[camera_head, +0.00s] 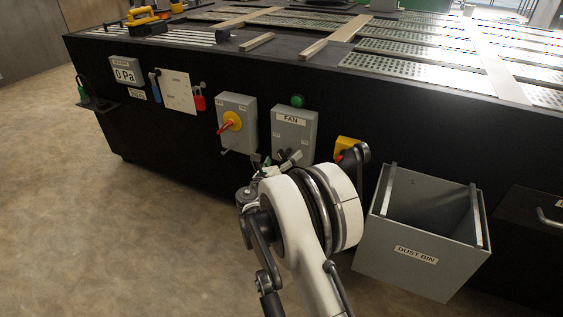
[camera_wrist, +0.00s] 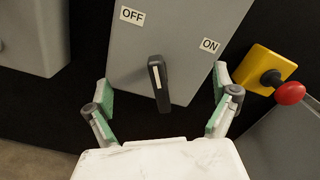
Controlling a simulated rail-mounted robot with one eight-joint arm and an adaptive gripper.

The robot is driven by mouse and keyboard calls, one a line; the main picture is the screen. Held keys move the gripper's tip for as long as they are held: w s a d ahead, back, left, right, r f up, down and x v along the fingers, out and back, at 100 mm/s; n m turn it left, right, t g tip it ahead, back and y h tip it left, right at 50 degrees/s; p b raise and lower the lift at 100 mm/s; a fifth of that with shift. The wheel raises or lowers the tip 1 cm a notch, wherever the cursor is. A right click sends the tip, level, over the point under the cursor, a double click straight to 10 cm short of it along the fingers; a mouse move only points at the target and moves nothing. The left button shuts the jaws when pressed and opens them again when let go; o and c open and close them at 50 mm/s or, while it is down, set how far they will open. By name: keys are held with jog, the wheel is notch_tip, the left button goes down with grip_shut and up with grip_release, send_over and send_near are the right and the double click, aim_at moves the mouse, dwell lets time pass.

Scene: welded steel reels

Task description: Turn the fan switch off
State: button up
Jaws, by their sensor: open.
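The fan switch is a grey box (camera_head: 296,130) labelled FAN on the black front panel. In the wrist view its face (camera_wrist: 190,45) bears an OFF label at upper left and an ON label at right. A black lever (camera_wrist: 158,82) with a white stripe sticks out of the box between and below these labels; which label it is set to is hard to tell. My gripper (camera_wrist: 162,88) is open, its green-padded fingers left and right of the lever with clear gaps. In the head view my gripper (camera_head: 277,163) is at the box's lower edge, and my arm partly hides it.
Left of the fan box is a grey box with a red and yellow rotary switch (camera_head: 232,121). A green button (camera_head: 298,101) sits above. At right are a yellow box with a red button (camera_wrist: 290,93) and a grey dust bin (camera_head: 424,240).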

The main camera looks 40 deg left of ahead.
jog(key=shift+o, duration=0.3)
jog(key=shift+s, duration=0.15)
jog(key=v, duration=0.6)
jog(key=shift+s, duration=0.4)
jog(key=shift+d, duration=0.15)
